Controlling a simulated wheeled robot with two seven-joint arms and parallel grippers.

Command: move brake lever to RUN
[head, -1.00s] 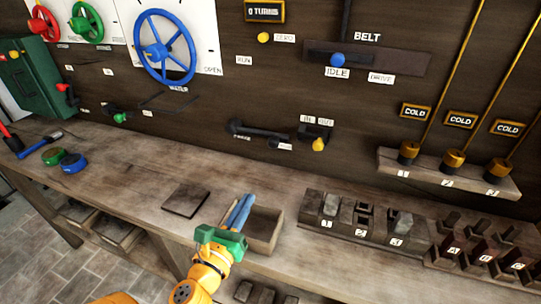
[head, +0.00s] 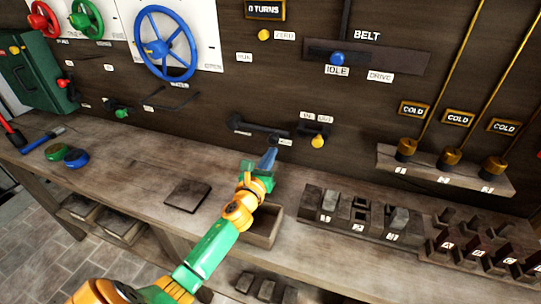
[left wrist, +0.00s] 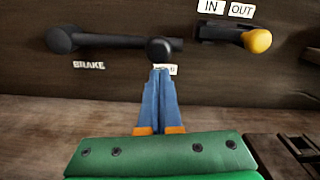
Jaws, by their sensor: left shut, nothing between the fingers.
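The brake lever is a black horizontal bar (left wrist: 120,41) on the dark wall, with a round pivot at its left and a black knob (left wrist: 160,50) at its right end. A label reading BRAKE hangs under the pivot; another label behind my fingertips is mostly hidden. In the head view the lever (head: 255,127) is at the middle of the wall. My left gripper (head: 270,158) is shut and empty, its blue fingers just below the knob. In the left wrist view the fingertips (left wrist: 162,72) reach up to the knob; I cannot tell whether they touch it. My right gripper is not in view.
A yellow-knobbed IN/OUT lever (left wrist: 257,41) is close on the right. An open wooden box (head: 262,228) and a dark plate (head: 187,195) are on the bench below. Numbered block holders (head: 350,222) stand to the right. The bench's left middle is clear.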

